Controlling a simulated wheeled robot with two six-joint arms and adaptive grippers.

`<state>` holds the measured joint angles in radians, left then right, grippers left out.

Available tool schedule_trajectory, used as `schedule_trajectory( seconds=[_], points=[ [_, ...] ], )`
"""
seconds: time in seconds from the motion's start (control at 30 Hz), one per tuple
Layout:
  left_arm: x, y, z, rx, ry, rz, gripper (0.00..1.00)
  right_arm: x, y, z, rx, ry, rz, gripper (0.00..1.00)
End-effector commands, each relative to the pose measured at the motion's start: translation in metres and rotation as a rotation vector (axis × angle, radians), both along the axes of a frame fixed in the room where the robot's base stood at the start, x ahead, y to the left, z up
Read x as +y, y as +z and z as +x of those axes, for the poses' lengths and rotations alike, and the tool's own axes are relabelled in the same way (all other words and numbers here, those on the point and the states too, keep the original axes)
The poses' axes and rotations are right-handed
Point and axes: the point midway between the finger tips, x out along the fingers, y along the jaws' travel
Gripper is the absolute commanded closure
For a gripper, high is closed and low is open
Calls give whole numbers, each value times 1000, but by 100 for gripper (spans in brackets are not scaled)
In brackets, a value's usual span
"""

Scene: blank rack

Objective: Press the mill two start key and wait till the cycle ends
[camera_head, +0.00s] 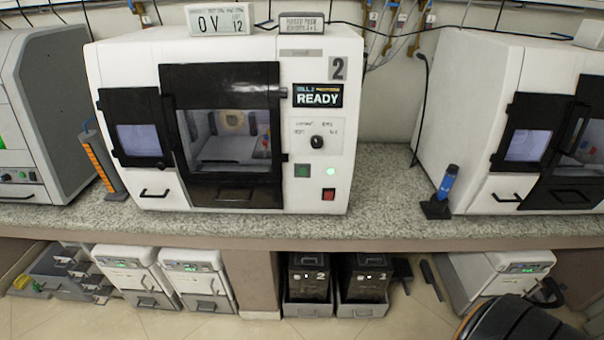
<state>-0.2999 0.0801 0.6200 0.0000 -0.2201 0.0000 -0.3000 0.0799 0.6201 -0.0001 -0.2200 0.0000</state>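Mill two (312,60) is the white machine with a "2" plate, standing on the counter left of centre. Its small display (318,96) reads READY. No readable label tells me which one is the start key. The front door with a window (223,135) looks shut, and the lit chamber shows through it. Neither of my grippers is in view.
The speckled counter (385,190) is clear right of mill two, up to a blue tool in a black stand (441,192). Another white mill (470,110) stands at right and a grey machine (60,110) at left. A dark rounded object (520,320) is at bottom right.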

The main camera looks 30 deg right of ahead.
Motion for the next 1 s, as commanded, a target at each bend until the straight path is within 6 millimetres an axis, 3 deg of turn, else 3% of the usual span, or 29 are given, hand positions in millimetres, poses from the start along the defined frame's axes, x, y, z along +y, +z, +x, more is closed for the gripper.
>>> schedule_trajectory(
  seconds=[0.07,1.0],
  points=[
    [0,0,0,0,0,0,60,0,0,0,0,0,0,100],
    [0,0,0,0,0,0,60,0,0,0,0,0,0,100]
  ],
)
